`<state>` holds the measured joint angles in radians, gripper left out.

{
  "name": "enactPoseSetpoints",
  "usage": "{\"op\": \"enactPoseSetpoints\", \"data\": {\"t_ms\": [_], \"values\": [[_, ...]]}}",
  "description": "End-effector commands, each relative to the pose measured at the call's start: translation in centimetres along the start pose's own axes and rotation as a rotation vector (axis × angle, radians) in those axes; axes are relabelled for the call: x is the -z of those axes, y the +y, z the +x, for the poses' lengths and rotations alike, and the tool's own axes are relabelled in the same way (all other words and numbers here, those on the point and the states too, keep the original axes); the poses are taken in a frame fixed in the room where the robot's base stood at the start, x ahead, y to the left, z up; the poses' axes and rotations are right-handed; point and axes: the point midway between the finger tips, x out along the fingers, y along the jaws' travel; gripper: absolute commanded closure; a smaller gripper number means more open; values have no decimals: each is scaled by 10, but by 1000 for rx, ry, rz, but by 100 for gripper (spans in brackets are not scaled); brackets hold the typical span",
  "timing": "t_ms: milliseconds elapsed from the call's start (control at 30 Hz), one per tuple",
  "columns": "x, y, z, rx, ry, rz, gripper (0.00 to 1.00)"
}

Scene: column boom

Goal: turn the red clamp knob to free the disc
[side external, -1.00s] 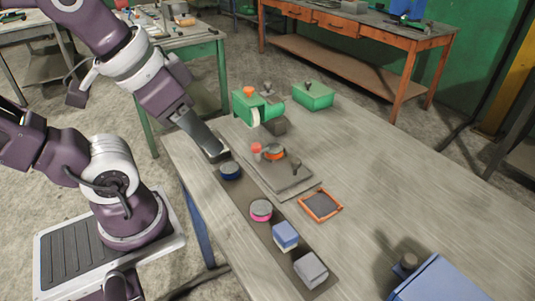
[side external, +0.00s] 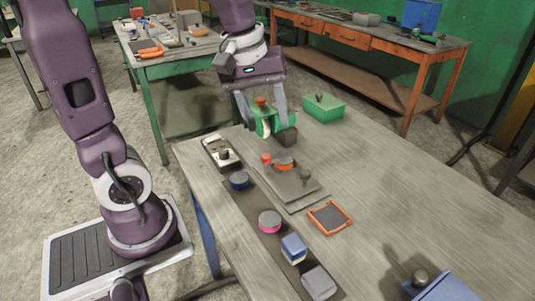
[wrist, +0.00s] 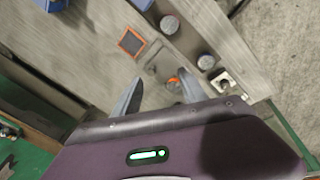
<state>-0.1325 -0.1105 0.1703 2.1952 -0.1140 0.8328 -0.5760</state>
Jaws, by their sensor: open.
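The small red clamp knob (side external: 266,158) stands at the left side of a grey plate fixture (side external: 300,184) on the table. Beside it, on the plate, is the disc (side external: 284,163), orange with a dark top; it also shows in the wrist view (wrist: 173,83). I cannot pick out the red knob in the wrist view. My gripper (side external: 264,122) is open and empty, its fingers pointing down above the table behind the knob, in front of the green device in the side view. In the wrist view my gripper (wrist: 160,80) has its fingers wide apart.
A green device with an orange knob (side external: 261,101) and a green box (side external: 323,107) stand behind the fixture. A dark strip holds a blue-rimmed puck (side external: 239,180), a pink-rimmed puck (side external: 269,221) and blocks. An orange-framed pad (side external: 329,217) lies right. The table's right side is mostly clear.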

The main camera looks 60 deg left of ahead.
Motion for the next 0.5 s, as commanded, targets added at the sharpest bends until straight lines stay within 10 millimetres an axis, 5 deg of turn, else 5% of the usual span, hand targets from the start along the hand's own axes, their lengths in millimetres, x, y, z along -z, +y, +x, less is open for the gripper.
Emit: {"op": "enactPoseSetpoints", "data": {"t_ms": [100,200,333,500], "values": [[65,-6,60,116,-39,-427,50],[101,-22,102,193,-32,-686,50],[122,-37,132,248,-16,-855,50],[122,-46,157,261,-14,-888,50]]}}
